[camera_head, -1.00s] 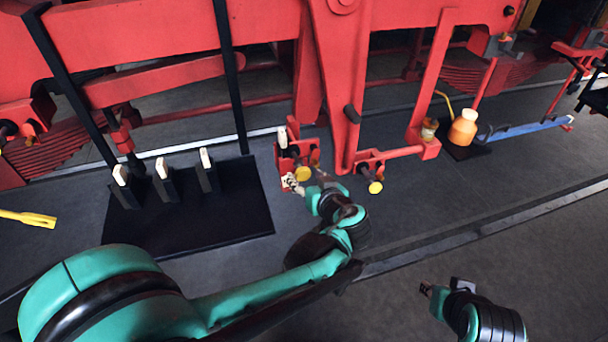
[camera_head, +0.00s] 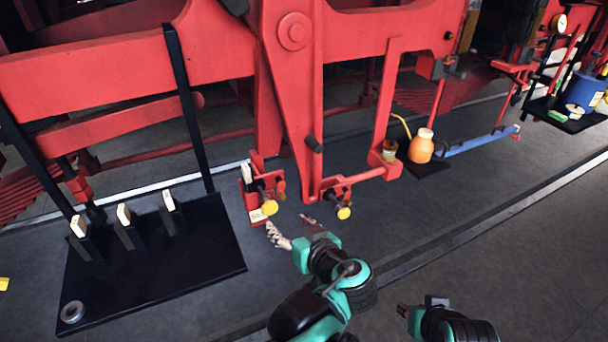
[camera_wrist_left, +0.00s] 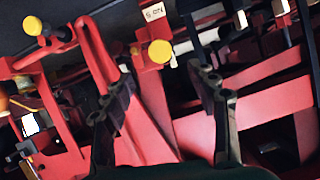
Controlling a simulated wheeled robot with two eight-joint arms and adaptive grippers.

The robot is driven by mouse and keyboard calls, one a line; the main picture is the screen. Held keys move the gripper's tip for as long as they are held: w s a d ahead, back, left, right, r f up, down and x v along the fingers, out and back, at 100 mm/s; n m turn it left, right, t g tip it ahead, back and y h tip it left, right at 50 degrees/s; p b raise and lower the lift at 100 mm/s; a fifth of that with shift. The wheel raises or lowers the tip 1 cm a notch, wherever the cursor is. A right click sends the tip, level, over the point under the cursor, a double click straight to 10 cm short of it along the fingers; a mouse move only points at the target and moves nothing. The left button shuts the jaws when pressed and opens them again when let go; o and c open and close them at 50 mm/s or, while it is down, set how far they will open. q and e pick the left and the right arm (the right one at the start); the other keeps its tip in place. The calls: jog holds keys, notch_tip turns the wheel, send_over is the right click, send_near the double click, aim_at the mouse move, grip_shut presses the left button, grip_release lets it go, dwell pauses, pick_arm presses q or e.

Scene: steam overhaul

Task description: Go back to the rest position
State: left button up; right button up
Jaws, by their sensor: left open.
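My left gripper (camera_head: 290,229) is just in front of the red valve stand, below its yellow knob (camera_head: 270,208) in the head view. It is open and empty; in the left wrist view its two dark fingers (camera_wrist_left: 163,90) stand well apart with nothing between them. That view shows the yellow knob (camera_wrist_left: 160,51) beyond the fingers and a small white label (camera_wrist_left: 154,12) above. My right gripper (camera_head: 418,306) is at the lower right, over bare floor; its jaws are too small to read.
A second yellow knob (camera_head: 344,213) sits right of the stand on red linkage. A black plate (camera_head: 190,262) with upright blocks and a grey ring (camera_head: 72,312) lies at left. An orange bottle (camera_head: 421,147) and a blue bar (camera_head: 480,142) are farther back. Floor at lower right is clear.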

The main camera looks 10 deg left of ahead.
pick_arm(q)
jog(key=s+a+f+m+g+h, duration=0.3)
jog(key=s+a+f+m+h, duration=0.2)
jog(key=s+f+h, duration=0.3)
jog(key=s+a, duration=0.1)
jog(key=s, duration=0.2)
jog(key=shift+s+a+f+m+g, duration=0.3)
jog(key=shift+s+a+f, duration=0.05)
jog(key=shift+a+f, duration=0.05)
